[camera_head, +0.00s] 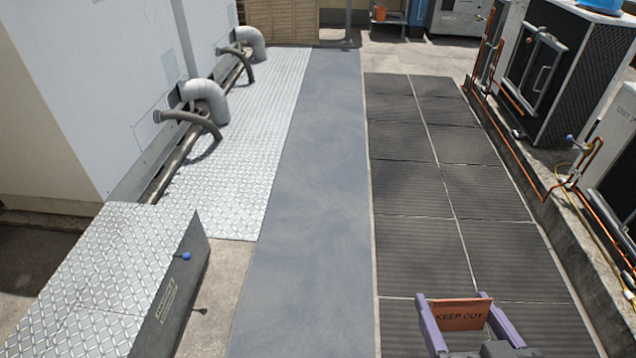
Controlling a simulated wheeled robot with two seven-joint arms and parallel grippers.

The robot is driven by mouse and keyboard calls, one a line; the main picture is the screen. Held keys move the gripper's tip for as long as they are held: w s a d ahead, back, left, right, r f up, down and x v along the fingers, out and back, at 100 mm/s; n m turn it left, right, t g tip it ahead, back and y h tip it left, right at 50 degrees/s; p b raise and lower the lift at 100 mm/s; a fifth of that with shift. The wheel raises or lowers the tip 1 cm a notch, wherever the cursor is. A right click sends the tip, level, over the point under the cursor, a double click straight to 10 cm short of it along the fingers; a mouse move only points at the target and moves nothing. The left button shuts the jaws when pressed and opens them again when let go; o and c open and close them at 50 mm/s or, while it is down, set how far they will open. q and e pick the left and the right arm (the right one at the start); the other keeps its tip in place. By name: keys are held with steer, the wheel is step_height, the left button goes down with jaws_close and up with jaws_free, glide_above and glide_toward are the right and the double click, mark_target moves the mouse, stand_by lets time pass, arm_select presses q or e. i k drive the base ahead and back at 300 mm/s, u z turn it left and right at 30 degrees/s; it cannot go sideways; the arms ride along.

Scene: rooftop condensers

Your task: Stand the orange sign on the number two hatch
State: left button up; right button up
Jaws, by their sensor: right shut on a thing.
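The orange sign (461,315), with dark "KEEP OUT" lettering, shows at the bottom right. My right gripper (454,297) has its two purple fingers on either side of the sign and is shut on it, above the dark ribbed mats. A raised box with a diamond-plate top (110,268) stands at the bottom left, well apart from the sign. Its dark side carries a small label that I cannot read, so I cannot tell whether it is the number two hatch. My left gripper is not in view.
A smooth grey walkway (312,200) runs clear between the box and the ribbed mats (490,245). A blue-knobbed fitting (186,257) sticks out of the box's side. Pipes with grey elbows (206,97) line the left wall. Condenser units (548,70) and orange piping stand along the right.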

mark_target(130, 257)
steer(key=i, duration=1.5)
steer(key=u, duration=2.6)
steer(key=i, duration=1)
